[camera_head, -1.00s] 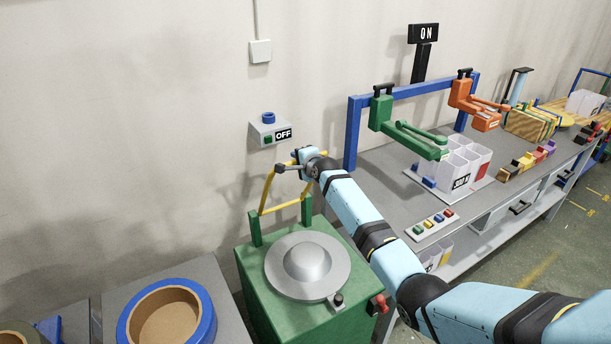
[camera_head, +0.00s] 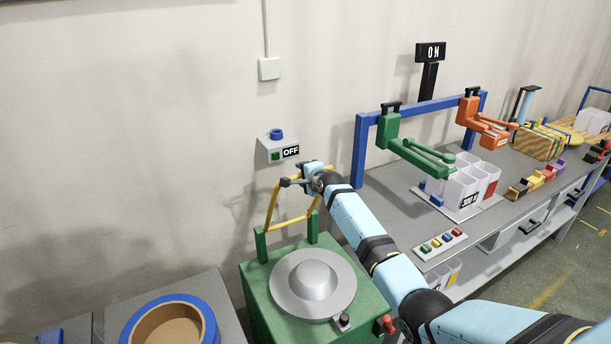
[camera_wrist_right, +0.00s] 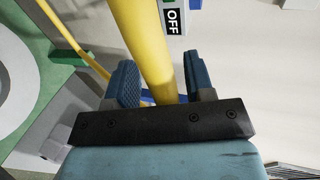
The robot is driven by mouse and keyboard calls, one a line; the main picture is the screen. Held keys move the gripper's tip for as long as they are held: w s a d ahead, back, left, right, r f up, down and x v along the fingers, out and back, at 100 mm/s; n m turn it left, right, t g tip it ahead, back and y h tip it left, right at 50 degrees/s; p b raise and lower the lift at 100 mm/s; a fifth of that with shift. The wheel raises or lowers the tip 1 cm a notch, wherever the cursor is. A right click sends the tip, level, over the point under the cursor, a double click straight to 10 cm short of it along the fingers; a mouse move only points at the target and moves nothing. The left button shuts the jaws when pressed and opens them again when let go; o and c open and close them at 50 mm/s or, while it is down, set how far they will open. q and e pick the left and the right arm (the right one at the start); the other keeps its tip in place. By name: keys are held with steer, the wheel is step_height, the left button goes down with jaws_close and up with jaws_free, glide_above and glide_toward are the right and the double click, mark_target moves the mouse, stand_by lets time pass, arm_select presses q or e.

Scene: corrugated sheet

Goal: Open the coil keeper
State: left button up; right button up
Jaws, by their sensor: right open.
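The coil keeper looks to be the yellow bar frame (camera_head: 271,207), which stands raised on two green posts at the back of a green box (camera_head: 257,300). A grey domed disc (camera_head: 313,283) lies uncovered on the box top. My right gripper (camera_head: 297,181) is at the frame's upper bar. In the right wrist view, the yellow bar (camera_wrist_right: 147,45) passes between the two open fingers of my right gripper (camera_wrist_right: 160,80). I cannot tell whether either finger touches it. My left gripper is not in view.
A wall box (camera_head: 276,148) marked OFF is just behind the frame. A blue-rimmed round container (camera_head: 205,313) stands at the lower left. A grey bench (camera_head: 385,212) with green and orange clamps and white bins is at the right. A red knob (camera_head: 386,325) is on the box's right side.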

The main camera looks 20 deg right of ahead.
steer(key=v, duration=1.3)
steer(key=shift+s, duration=0.4)
steer(key=s+a+f+n+g, duration=0.1)
steer(key=s+a+f+n, duration=0.15)
steer(key=s+f, duration=0.3)
steer(key=s+a+f+n, duration=0.2)
steer(key=s+f+n, duration=0.2)
steer(key=s+f, duration=0.15)
steer(key=s+a+f+n, duration=0.4)
steer(key=s, duration=0.6)
steer(key=s+a+f+n+g+y+p, duration=0.1)
steer(key=s+a+f+n, duration=0.3)
steer(key=s, duration=0.6)
steer(key=s+a+f+n+g+y+p, duration=0.1)
steer(key=s+a+f+n, duration=0.3)
steer(key=s, duration=0.7)
steer(key=shift+n, duration=0.85)
steer(key=shift+s+f, duration=0.15)
